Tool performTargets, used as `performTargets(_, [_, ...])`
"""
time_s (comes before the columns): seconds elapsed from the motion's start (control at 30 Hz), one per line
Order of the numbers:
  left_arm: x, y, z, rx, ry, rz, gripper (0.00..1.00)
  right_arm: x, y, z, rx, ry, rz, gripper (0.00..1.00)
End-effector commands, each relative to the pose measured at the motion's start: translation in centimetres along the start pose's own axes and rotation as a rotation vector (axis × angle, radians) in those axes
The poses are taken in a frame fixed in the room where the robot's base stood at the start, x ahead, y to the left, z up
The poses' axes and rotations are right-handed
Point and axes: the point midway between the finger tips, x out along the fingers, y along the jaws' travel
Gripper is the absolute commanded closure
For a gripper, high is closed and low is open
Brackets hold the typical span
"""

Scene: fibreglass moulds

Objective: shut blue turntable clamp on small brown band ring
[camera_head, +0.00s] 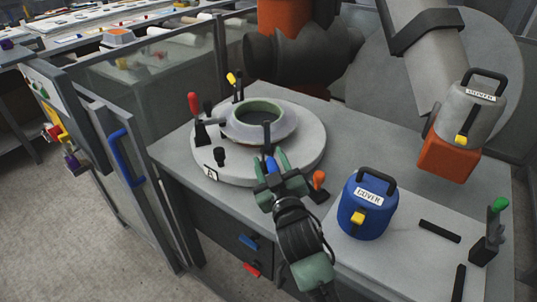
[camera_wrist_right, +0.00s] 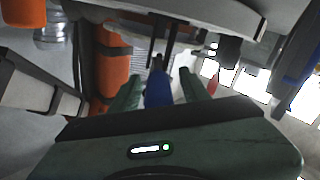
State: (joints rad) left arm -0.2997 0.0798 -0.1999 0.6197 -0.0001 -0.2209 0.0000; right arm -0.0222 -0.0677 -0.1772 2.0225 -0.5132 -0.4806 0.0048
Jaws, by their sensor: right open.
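The grey round turntable (camera_head: 309,158) sits on the bench, with a label "A" on its near side. A pale grey ring with a green inner wall (camera_head: 259,106) lies on it; I see no clearly brown ring. The blue clamp handle (camera_head: 271,168) is at the turntable's near right edge. My right gripper (camera_head: 271,160) is open, with its green fingers on either side of this handle. In the right wrist view the blue handle (camera_wrist_right: 158,90) stands between the two fingertips; contact cannot be told. My left gripper is not in view.
Other clamp handles around the turntable are red (camera_head: 194,105), yellow (camera_head: 232,79), black (camera_head: 219,155) and orange (camera_head: 319,180). A blue "COVER" canister (camera_head: 367,212) stands right of my right gripper.

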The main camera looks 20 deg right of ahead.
Motion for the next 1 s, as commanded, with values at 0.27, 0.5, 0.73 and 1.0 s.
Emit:
performTargets(0.27, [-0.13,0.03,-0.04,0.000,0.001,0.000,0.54,1.38,0.04,0.01,0.000,0.000,0.000,0.54])
performTargets(0.5, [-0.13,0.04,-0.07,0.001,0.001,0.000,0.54,1.35,0.03,-0.01,0.000,0.001,0.000,0.76])
performTargets(0.73, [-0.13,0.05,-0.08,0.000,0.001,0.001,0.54,1.33,0.01,-0.01,0.000,0.001,0.000,1.00])
performTargets(1.0, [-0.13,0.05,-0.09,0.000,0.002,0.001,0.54,1.32,-0.01,-0.02,0.001,0.001,-0.001,1.00])
